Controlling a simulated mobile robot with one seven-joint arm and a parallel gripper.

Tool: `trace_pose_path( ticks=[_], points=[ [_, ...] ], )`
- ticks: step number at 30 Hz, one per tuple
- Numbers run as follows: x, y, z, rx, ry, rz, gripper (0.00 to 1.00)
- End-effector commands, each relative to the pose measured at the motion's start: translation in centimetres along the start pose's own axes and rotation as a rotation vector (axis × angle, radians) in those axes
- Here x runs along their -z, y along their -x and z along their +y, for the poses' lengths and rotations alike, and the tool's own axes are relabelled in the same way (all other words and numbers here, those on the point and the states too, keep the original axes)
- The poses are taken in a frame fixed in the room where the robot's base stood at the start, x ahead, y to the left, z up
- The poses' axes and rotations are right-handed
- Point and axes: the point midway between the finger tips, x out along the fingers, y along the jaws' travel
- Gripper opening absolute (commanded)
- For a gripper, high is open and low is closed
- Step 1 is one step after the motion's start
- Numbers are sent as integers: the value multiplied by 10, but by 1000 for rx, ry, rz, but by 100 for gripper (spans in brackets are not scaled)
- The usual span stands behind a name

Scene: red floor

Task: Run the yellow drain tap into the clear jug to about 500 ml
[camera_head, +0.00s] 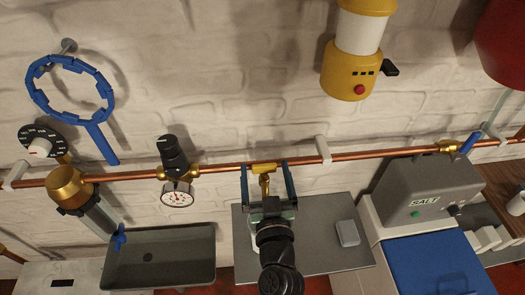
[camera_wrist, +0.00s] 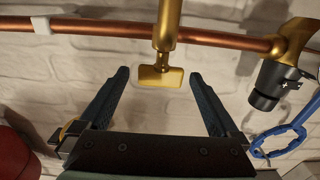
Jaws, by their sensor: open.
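A yellow brass tap (camera_head: 263,178) hangs from the copper pipe, just below it. In the wrist view the tap's flat T-shaped handle (camera_wrist: 160,77) lies between my fingertips, with a gap on both sides. My gripper (camera_head: 265,166) is open, its two blue-grey fingers spread either side of the tap; it also shows in the wrist view (camera_wrist: 159,76). Nothing is held. I see no clear jug in either view; my arm hides part of the area below the tap. I cannot tell whether any water runs.
The copper pipe (camera_head: 223,171) runs along the brick wall. A pressure gauge (camera_head: 178,195) hangs left of the tap. A dark basin (camera_head: 190,258) stands lower left. A grey tray (camera_head: 322,255) with a small grey block (camera_head: 347,233) lies below. A salt machine (camera_head: 425,190) stands right.

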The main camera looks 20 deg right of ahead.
Motion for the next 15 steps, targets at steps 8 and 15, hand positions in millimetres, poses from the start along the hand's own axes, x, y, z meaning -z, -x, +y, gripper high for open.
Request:
trace_pose_path(
  ticks=[8,15],
  points=[
    [0,-38,0,0,-1,1,98],
    [0,-47,0,0,0,0,98]
  ],
)
